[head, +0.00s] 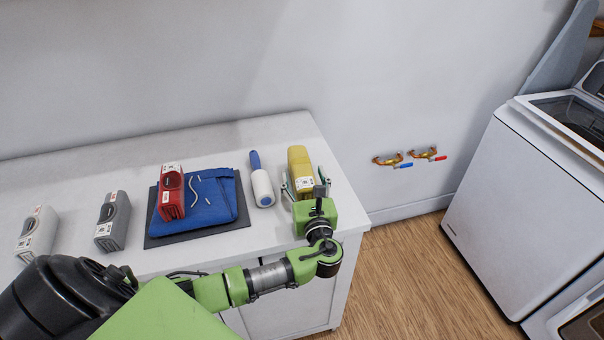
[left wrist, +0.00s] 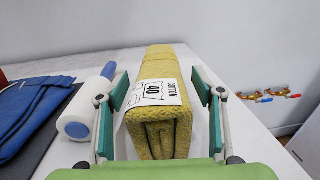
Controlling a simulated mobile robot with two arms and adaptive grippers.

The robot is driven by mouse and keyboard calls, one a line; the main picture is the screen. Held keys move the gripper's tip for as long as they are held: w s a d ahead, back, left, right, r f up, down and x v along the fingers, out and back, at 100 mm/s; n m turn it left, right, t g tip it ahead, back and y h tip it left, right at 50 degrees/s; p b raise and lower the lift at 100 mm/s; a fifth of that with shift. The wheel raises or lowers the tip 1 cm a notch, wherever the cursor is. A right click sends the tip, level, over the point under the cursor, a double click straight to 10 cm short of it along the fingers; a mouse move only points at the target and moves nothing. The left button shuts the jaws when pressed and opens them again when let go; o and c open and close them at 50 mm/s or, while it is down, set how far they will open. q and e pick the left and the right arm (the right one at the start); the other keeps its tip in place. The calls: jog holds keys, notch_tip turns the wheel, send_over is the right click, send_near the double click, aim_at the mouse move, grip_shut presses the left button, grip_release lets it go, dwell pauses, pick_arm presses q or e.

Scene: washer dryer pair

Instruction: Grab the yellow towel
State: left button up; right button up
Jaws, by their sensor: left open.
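The yellow towel (head: 299,165) is folded into a thick long bundle with a white label. It lies near the right end of the white counter. In the left wrist view the towel (left wrist: 160,132) lies between the two open fingers, with a gap on each side. My left gripper (head: 303,187) is open around the towel's near end, one finger on each side. It also fills the lower part of the left wrist view (left wrist: 160,108). My right gripper is not in view.
A white and blue lint roller (head: 262,180) lies just left of the towel. A blue cloth (head: 210,205) on a dark mat (head: 160,240) bears a red box (head: 171,195). Grey boxes (head: 112,222) stand farther left. A white washer (head: 525,200) is at right.

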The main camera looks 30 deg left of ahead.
pick_arm(q)
jog(key=shift+x, duration=1.15)
jog(key=shift+w+a, duration=0.15)
jog(key=c, duration=1.4)
jog(key=shift+c, duration=0.2)
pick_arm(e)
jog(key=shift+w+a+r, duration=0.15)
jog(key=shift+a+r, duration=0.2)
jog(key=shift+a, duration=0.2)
pick_arm(q)
jog(key=shift+r, duration=0.1)
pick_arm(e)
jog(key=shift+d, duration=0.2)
